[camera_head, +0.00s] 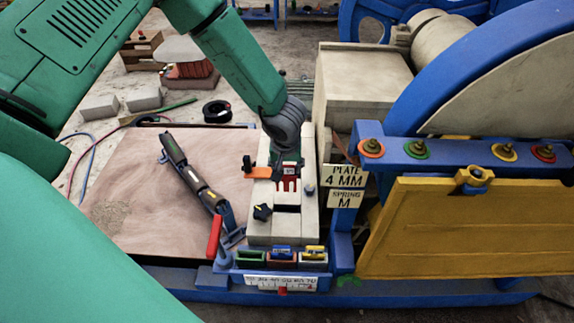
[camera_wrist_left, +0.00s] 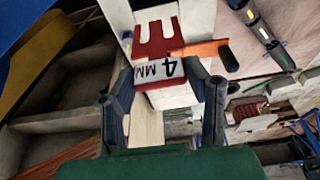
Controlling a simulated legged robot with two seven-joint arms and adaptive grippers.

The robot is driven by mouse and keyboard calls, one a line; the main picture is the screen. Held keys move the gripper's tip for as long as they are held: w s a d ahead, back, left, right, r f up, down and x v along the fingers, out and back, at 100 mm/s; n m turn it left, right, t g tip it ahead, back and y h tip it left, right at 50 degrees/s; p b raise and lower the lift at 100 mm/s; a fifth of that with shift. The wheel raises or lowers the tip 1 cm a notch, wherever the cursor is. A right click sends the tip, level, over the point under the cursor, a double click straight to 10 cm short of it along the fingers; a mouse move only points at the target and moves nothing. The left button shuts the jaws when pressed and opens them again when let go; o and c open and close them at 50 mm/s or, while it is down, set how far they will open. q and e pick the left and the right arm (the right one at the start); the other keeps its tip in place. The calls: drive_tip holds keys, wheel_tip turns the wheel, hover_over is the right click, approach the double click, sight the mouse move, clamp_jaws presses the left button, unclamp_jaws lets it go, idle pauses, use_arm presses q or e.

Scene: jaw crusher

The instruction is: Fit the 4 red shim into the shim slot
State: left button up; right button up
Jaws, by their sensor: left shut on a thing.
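The red shim (camera_head: 288,184) has a forked end and a white label reading 4 MM, clear in the left wrist view (camera_wrist_left: 158,42). My left gripper (camera_head: 286,156) is shut on its labelled end, with the prongs pointing away from the fingers. In the head view it hangs over the pale block (camera_head: 310,226), prongs toward the recess in its top. In the left wrist view the fingers (camera_wrist_left: 160,88) flank the label. I cannot tell whether the prongs have entered the slot. My right gripper does not show.
An orange lever (camera_head: 262,172) sits beside the shim. A black star knob (camera_head: 262,212) is on the block. A rack of coloured pieces (camera_head: 282,257) and a red-handled lever (camera_head: 214,236) stand in front. The yellow plate (camera_head: 465,230) closes off the right.

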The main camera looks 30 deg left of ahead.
sight(287, 186)
use_arm(q)
drive_tip(key=shift+w+d+p, duration=0.1)
drive_tip(key=shift+p, duration=0.55)
wheel_tip(287, 186, down, 4)
drive_tip(key=shift+r+b, duration=0.2)
drive_tip(key=shift+b, duration=0.75)
drive_tip(key=shift+f, duration=0.55)
drive_tip(key=shift+f+b, duration=0.15)
drive_tip(key=shift+b, duration=0.15)
drive_tip(key=shift+f+b, duration=0.8)
drive_tip(key=shift+f, duration=1)
drive_tip(key=shift+f, duration=0.1)
drive_tip(key=shift+f, duration=0.2)
drive_tip(key=shift+f+b, duration=2.15)
drive_tip(key=shift+f, duration=1.35)
